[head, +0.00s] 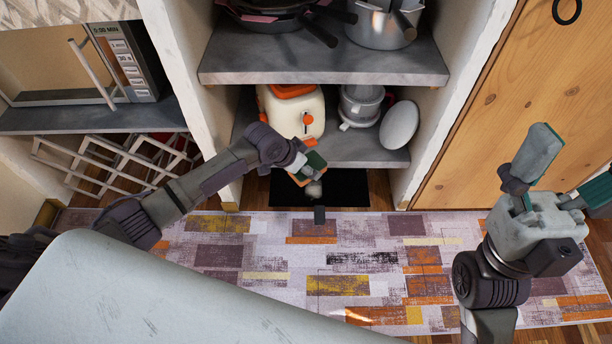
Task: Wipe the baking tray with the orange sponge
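My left gripper (312,180) reaches in from the left and points down in front of the open shelves. Its fingers are small and partly hidden, so I cannot tell whether they are apart or closed. A small orange-tan edge shows beside its green finger pad; I cannot tell whether this is the orange sponge. A flat black rectangle (350,188) lies low at the foot of the shelves, just behind and right of the gripper; it may be the baking tray. My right gripper (562,165) is raised at the right, fingers spread, empty.
The middle shelf (368,149) holds a cream-and-orange appliance (291,112), a grey pot (361,104) and a white oval dish (399,125). Pans and a steel pot (380,25) stand above. A microwave (125,60) and white rack (110,160) are left. A patterned rug (370,260) covers the floor.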

